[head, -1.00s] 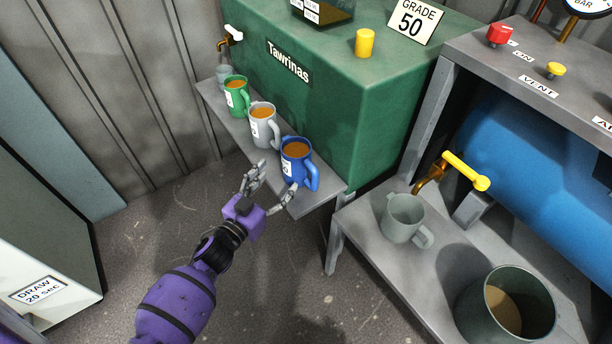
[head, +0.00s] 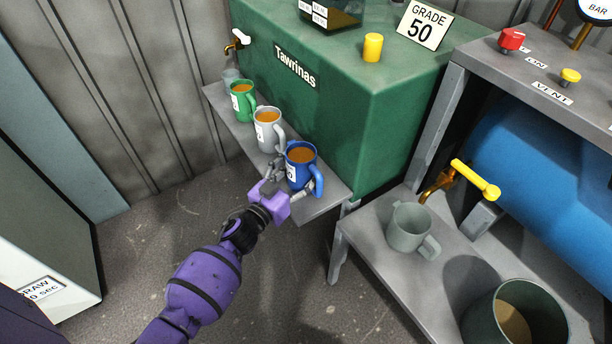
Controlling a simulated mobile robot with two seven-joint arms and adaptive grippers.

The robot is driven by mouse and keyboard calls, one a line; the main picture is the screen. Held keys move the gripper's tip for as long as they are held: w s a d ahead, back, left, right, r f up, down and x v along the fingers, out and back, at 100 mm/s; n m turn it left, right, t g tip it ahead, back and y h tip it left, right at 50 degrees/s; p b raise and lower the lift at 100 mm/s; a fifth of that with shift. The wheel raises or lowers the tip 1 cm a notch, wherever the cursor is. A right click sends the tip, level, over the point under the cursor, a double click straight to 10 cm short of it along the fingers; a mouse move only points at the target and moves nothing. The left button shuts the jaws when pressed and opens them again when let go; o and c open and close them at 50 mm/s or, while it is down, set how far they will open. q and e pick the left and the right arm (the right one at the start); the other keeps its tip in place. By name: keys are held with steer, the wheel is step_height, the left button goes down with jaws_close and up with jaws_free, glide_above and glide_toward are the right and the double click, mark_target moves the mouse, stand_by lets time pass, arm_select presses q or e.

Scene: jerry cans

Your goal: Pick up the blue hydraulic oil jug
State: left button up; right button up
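The blue jug (head: 301,160) stands upright at the near end of a narrow grey shelf (head: 228,124), filled with brown liquid, with a white label on its left side and its handle to the right. My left gripper (head: 292,183) is at the jug's near side, fingers spread. One finger is at the jug's left, the other at its lower right by the handle. The jug partly hides the fingers, and I cannot tell whether they touch it. My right gripper is not in view.
A grey jug (head: 267,130) and a green jug (head: 243,102) stand in line behind the blue one, close together. The green tank (head: 330,110) rises directly behind the shelf. A lower bench at right holds a pale grey mug (head: 408,230) and a large pot (head: 480,322).

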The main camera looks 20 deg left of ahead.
mark_target(293, 169)
arm_select(q)
steer(key=shift+c, duration=0.3)
steer(key=c, duration=1.4)
steer(key=shift+r, duration=0.1)
steer(key=shift+r, duration=0.1)
steer(key=shift+r, duration=0.1)
steer(key=shift+r+p, duration=0.9)
steer(key=shift+r, duration=0.55)
steer(key=shift+s+a+r+p, duration=0.55)
steer(key=shift+s+r+p, duration=0.25)
steer(key=shift+s+r, duration=1.15)
steer(key=shift+s+a+r+p, duration=0.65)
steer(key=shift+s+r, duration=0.65)
steer(key=shift+s, duration=1.2)
steer(key=shift+s+a+r+p, duration=0.45)
steer(key=shift+s+r+p, duration=0.45)
steer(key=shift+s+r, duration=1.05)
